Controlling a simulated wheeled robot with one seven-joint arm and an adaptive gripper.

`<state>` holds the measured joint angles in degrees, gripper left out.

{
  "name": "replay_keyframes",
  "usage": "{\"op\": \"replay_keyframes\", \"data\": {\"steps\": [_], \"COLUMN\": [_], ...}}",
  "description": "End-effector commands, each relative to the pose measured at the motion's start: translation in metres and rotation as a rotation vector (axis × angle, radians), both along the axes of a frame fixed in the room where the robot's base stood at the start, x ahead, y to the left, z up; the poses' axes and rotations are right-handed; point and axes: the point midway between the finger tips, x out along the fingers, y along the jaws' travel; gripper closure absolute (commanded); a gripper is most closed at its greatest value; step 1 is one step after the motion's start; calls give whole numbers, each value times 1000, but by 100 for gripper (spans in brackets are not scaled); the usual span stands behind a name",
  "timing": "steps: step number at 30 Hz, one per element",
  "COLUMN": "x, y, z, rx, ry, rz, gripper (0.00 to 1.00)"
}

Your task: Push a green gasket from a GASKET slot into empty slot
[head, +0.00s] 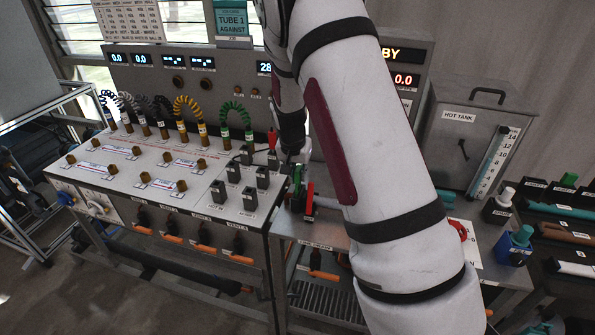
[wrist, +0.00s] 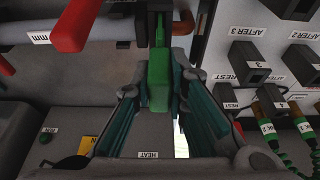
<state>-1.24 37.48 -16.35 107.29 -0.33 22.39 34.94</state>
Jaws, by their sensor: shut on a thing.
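My gripper (wrist: 158,95) is shut on a green block-shaped piece (wrist: 158,88), with a finger on each side of it. A thin green stem runs up from the block toward the top of the wrist view. I cannot tell for sure that this piece is the gasket. In the head view a bit of green (head: 298,176) shows below my gripper, by the right end of the slotted bench. My arm hides much of that area. No slot labelled GASKET can be read in either view.
A red-handled tool (wrist: 76,24) stands close beside my gripper. Black labelled blocks (wrist: 253,68) and a coiled green hose (wrist: 291,148) are to the right in the wrist view. The hot tank (head: 470,135) and a rack of coloured tubes (head: 572,212) stand at the right.

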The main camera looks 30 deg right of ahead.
Motion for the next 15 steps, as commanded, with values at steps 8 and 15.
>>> {"op": "replay_keyframes", "data": {"steps": [8, 15], "x": [1, 0], "y": [0, 0], "z": [-9, -17], "rx": [0, 0], "ry": [0, 0], "rz": [0, 0], "gripper": [100, 100]}}
